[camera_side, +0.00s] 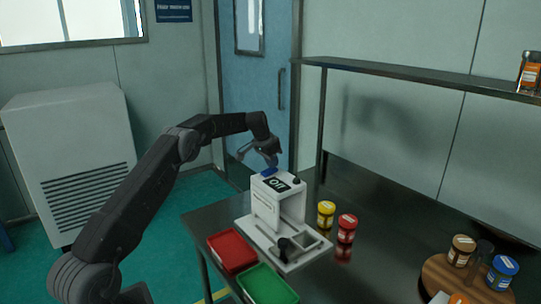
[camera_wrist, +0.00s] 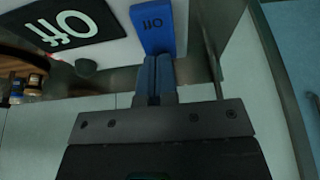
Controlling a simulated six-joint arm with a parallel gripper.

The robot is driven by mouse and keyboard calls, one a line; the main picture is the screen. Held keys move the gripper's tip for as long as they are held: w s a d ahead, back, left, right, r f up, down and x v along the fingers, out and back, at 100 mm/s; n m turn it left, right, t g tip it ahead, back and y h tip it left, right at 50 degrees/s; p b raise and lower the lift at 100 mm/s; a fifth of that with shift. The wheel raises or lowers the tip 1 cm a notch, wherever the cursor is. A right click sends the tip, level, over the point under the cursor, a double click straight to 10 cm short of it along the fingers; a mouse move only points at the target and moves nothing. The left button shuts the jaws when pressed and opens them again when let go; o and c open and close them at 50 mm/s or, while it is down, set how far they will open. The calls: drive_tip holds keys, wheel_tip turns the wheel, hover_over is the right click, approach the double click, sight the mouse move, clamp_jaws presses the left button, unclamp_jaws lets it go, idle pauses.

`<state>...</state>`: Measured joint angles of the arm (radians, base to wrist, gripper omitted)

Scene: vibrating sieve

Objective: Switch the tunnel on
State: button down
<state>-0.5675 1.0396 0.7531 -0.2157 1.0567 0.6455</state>
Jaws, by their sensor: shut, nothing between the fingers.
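The tunnel is a white box-shaped machine (camera_side: 266,207) with an open passage, standing on the dark table. On its top is a black display (camera_side: 278,184), which reads "Off" in the wrist view (camera_wrist: 62,25). A blue switch (camera_side: 268,171) sits at the top edge beside the display; in the wrist view the blue switch (camera_wrist: 152,22) also carries the word "Off". My gripper (camera_side: 272,162) is over that edge of the machine. In the wrist view its fingertips (camera_wrist: 156,60) are shut together, empty, and right at the near end of the switch. I cannot tell whether they touch it.
A red tray (camera_side: 233,251) and a green tray (camera_side: 266,284) lie in front of the tunnel. A yellow jar (camera_side: 326,214) and a red jar (camera_side: 346,229) stand to its right. A round wooden board (camera_side: 436,278) holds more jars. A shelf (camera_side: 420,75) runs above the table.

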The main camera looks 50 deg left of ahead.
drive_tip(key=shift+f, duration=0.1)
drive_tip(key=shift+w+f, duration=0.2)
drive_tip(key=shift+f, duration=0.25)
drive_tip(key=shift+s, duration=0.1)
drive_tip(key=shift+s+r, duration=0.2)
drive_tip(key=shift+s, duration=0.5)
drive_tip(key=shift+r, duration=0.2)
drive_tip(key=shift+r, duration=0.3)
drive_tip(key=v, duration=1.3)
drive_tip(key=shift+w, duration=0.15)
drive_tip(key=shift+r, duration=0.15)
